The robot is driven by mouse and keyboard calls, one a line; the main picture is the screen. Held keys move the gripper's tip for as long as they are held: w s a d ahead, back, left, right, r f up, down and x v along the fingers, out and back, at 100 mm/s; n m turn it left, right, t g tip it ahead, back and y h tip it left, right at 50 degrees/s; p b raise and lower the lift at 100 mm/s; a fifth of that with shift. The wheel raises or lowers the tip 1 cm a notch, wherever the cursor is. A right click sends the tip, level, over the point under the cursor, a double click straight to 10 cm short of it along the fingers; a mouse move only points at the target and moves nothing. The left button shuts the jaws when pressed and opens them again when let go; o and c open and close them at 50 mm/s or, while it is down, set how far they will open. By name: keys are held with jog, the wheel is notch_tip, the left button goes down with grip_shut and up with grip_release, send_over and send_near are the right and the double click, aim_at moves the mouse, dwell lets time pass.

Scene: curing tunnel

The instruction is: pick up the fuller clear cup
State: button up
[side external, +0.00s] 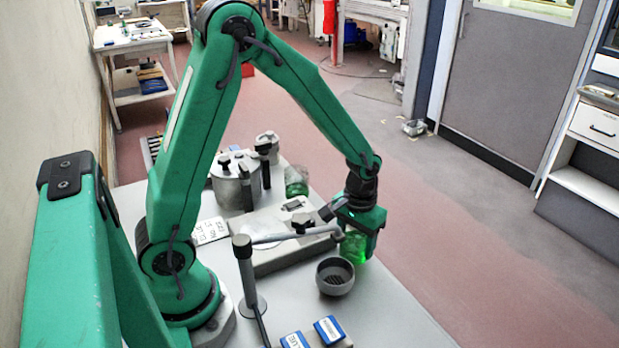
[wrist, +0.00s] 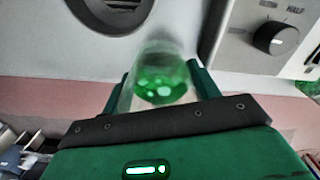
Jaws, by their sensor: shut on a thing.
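A clear cup with green contents (side external: 353,247) stands out between the fingers of my gripper (side external: 358,236), near the table's right edge. My gripper is shut on this cup. In the wrist view the cup (wrist: 160,77) sits upright between the two green fingers, slightly blurred. I cannot tell whether its base touches the table. Another clear cup (side external: 296,180) with a little green in it stands farther back on the table, apart from my gripper.
A dark round bowl (side external: 335,278) stands just in front of the held cup. A flat grey device (side external: 275,258) lies left of it, with a post and bar (side external: 245,265) close by. A metal pot (side external: 230,180) stands behind. Blue-topped blocks (side external: 328,329) lie at the front.

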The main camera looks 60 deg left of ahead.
notch_tip(320, 180, up, 8)
dwell(0.9)
dwell(0.3)
jog(key=shift+s+a+r, duration=0.1)
dwell(0.5)
